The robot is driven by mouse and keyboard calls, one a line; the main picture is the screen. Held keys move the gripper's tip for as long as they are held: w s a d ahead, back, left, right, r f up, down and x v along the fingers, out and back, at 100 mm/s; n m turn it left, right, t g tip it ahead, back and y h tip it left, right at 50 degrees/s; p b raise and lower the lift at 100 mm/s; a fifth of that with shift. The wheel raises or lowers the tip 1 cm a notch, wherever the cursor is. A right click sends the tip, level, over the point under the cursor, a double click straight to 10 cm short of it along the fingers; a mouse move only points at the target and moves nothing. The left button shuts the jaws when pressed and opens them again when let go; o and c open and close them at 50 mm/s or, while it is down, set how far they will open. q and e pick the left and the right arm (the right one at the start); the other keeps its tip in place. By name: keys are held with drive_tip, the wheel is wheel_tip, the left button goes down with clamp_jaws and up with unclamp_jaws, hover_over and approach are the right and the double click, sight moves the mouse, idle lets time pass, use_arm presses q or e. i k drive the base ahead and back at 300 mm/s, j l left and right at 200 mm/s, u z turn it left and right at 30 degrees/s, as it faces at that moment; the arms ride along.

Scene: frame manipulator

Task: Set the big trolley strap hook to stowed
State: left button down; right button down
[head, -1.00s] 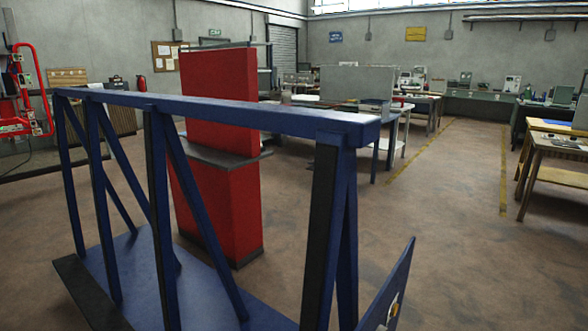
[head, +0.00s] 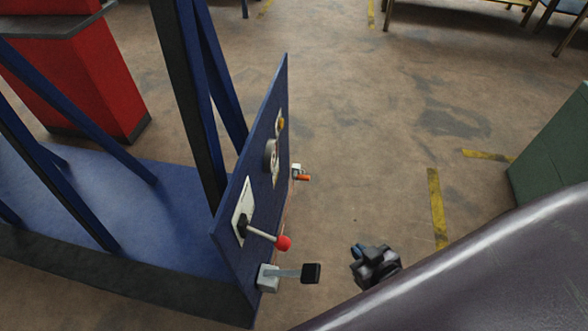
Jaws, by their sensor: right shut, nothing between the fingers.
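The big blue trolley (head: 110,195) stands at the left, with an upright blue panel (head: 262,125) at its near right end. Several fittings sit on the panel: a lever with a red ball (head: 284,243), a grey block with a black-ended arm (head: 290,273), a round grey fitting (head: 271,155), and a small metal piece with an orange end (head: 302,174). I cannot tell for sure which one is the strap hook. My right gripper (head: 372,264) is to the right of the panel, apart from it, shut and empty. My left gripper is not in view.
A red cabinet (head: 85,80) stands behind the trolley at the upper left. A green box-like thing (head: 555,150) is at the right edge. Bare floor with yellow lines (head: 437,205) lies between it and the panel. Benches stand at the top.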

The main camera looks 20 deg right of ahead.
sight(303, 178)
drive_tip(key=k+z, duration=0.5)
drive_tip(key=z, duration=0.2)
